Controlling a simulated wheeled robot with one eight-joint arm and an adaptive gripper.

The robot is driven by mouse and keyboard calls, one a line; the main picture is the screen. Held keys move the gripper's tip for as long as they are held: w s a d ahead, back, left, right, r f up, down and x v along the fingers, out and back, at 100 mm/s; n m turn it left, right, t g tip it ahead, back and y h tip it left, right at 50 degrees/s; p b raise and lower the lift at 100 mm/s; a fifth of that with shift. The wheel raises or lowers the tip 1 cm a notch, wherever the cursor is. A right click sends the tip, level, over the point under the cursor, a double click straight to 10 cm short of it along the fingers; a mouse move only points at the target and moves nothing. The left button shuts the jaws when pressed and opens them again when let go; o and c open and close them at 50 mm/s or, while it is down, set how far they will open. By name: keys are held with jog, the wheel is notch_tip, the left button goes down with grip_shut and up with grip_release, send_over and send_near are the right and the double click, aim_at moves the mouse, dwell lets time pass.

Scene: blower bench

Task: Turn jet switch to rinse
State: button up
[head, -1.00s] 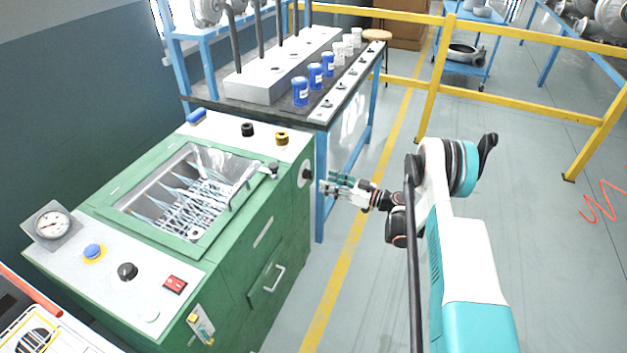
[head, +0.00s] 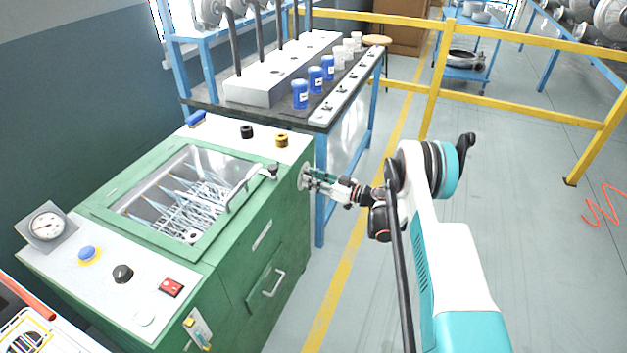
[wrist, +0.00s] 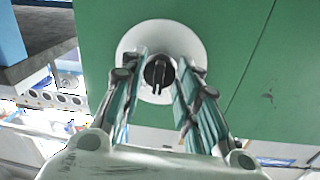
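The jet switch is a black rotary knob (wrist: 159,72) on a pale round plate (wrist: 185,38), on the green side wall of the washing machine (head: 262,265). In the wrist view the knob lies between the ends of my gripper's fingers (wrist: 159,82). The fingers are apart, one on each side, with a gap to the knob visible. In the head view my gripper (head: 312,180) is at the plate (head: 302,177) and hides the knob. I cannot tell which setting the knob points to.
On the machine's top are a glass-lidded basin (head: 190,205), a blue button (head: 87,253), a black knob (head: 122,273) and a red switch (head: 171,287). A bench with blue jars (head: 300,94) stands close behind my gripper.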

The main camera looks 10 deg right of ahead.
jog(key=shift+m, duration=0.3)
jog(key=m, duration=0.8)
jog(key=shift+r+g, duration=0.1)
jog(key=shift+g, duration=0.2)
dwell(0.7)
jog(key=o, duration=1)
jog(key=shift+o, duration=0.2)
jog(key=v, duration=1.2)
jog(key=shift+r, duration=0.1)
